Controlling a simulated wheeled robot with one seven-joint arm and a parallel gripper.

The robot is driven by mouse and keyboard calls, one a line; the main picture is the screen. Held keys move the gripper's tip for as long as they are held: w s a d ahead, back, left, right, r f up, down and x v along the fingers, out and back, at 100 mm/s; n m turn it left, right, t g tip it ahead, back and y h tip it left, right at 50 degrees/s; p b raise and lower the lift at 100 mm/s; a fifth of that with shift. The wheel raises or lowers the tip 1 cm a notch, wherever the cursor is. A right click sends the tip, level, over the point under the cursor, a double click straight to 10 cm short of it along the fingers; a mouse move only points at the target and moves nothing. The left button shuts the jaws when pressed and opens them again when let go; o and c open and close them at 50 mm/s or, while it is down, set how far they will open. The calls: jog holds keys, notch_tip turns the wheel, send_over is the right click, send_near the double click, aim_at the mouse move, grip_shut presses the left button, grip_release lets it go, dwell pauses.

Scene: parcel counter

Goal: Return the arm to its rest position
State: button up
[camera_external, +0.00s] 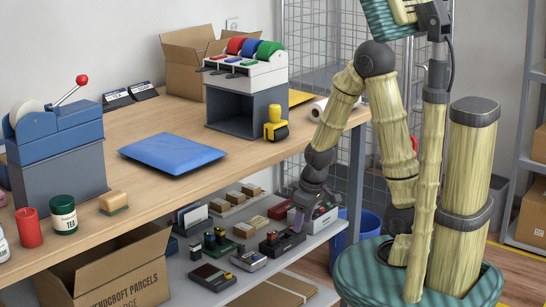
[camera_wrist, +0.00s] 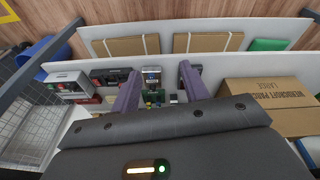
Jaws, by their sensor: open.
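My gripper (camera_external: 298,219) hangs low at the end of my bent arm, over the right part of the lower shelf (camera_external: 186,262) under the counter. It points downward, and its fingertips are hard to make out there against the small devices. In the wrist view my gripper (camera_wrist: 160,80) has its two purple fingers spread apart, with nothing held between them. Beyond the fingers, a small device (camera_wrist: 151,78) with a light face sits on the shelf. I cannot tell how close the fingertips are to it.
The wooden counter (camera_external: 240,153) edge runs beside my arm, above the gripper. An open carton (camera_external: 112,275) stands at lower left. A blue bin (camera_external: 352,232) stands beside the shelf.

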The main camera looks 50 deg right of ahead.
notch_tip(320, 180, up, 34)
jog(key=s+m+p, duration=0.2)
jog(key=p, duration=2.7)
jog(key=shift+d+f, duration=0.15)
jog(key=shift+d, duration=0.05)
jog(key=shift+s+f, duration=0.1)
